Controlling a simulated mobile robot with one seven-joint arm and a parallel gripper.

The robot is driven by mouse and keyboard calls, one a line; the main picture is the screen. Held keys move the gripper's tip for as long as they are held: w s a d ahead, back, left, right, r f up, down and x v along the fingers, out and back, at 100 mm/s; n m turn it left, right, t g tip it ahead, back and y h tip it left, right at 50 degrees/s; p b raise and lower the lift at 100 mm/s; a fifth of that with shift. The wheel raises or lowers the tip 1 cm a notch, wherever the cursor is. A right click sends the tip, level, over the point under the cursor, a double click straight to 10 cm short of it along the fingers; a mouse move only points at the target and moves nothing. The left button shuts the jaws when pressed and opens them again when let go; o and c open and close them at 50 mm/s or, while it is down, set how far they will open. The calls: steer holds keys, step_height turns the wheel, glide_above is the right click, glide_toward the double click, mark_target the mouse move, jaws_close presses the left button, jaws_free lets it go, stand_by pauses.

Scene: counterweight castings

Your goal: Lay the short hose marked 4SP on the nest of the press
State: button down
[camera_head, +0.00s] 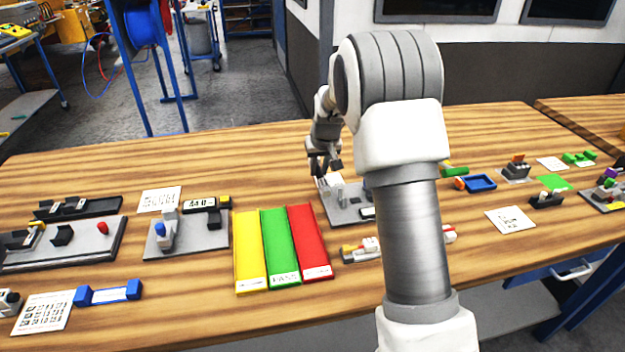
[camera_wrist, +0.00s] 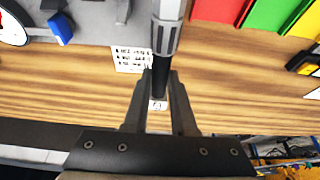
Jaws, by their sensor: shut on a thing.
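My gripper (camera_wrist: 160,78) is shut on a short hose (camera_wrist: 160,72) in the wrist view. The hose has a black body, a ribbed grey fitting at its upper end and a small white tag (camera_wrist: 158,104) between the fingers; I cannot read the mark. In the head view my gripper (camera_head: 323,166) is low over the back of a grey plate (camera_head: 345,213) with pale blocks on it, which may be the press. My arm hides its right part. I cannot tell whether the hose touches anything there, and the nest is not clearly seen.
Yellow (camera_head: 249,250), green (camera_head: 280,245) and red (camera_head: 308,240) trays lie left of the grey plate. A fixture with a blue-topped post (camera_head: 163,235) stands further left. A small white-and-yellow part (camera_head: 362,250) lies in front. Bare wood lies behind my gripper.

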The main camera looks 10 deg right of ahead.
mark_target(311, 187)
steer(key=shift+w+a+f, duration=0.75)
steer(key=shift+w, duration=0.15)
steer(key=shift+f, duration=1.95)
steer(key=shift+f, duration=0.15)
steer(key=c, duration=0.7)
jaws_free()
steer(key=shift+c, duration=0.2)
